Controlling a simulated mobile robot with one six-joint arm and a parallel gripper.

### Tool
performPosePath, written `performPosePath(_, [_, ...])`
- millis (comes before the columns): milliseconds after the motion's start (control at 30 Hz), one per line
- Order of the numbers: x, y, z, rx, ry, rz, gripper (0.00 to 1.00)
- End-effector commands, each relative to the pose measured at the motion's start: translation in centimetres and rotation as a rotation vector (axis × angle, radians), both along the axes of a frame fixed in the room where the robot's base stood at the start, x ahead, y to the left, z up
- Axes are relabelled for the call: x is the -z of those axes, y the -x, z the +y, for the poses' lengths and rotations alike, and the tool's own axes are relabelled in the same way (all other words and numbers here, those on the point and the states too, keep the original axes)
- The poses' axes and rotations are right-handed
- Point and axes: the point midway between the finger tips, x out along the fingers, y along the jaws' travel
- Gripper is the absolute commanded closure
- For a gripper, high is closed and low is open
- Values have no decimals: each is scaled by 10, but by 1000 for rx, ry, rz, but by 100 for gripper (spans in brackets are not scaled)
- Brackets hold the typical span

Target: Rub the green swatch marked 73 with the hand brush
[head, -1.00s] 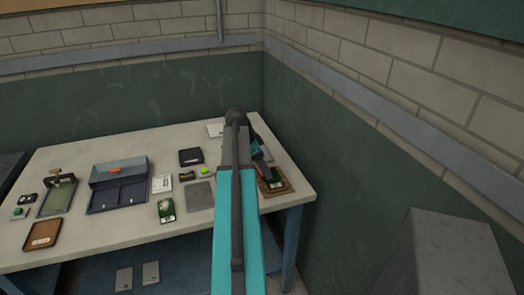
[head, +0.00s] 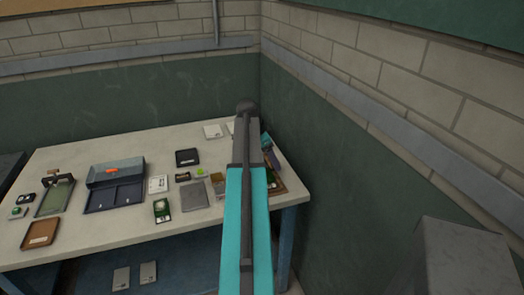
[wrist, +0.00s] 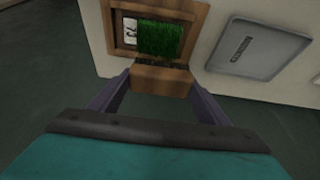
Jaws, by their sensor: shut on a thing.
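My gripper (wrist: 160,76) is shut on a wooden block, the back of the hand brush (wrist: 160,84), in the wrist view. Dark bristles show along its far edge. The brush is at the near edge of a wooden tray (wrist: 117,33); I cannot tell if they touch. In the tray lies a green swatch (wrist: 160,37) of grass-like pile with a white label at its left, turned sideways and not clearly readable. In the head view my arm hides most of the tray (head: 279,186) and the brush.
A grey flat plate (wrist: 245,47) lies right of the tray in the wrist view. In the head view, another green swatch (head: 161,210), a blue-grey box (head: 117,174) and a brown tray (head: 40,234) share the table (head: 110,224). A green wall (head: 340,165) stands close on the right.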

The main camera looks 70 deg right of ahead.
Motion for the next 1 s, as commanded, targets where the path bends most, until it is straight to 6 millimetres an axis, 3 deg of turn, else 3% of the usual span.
performPosePath(500, [-49, -4, 2, -4, 0, 0, 48])
performPosePath(1000, [-54, -8, 6, -12, 0, 0, 48])
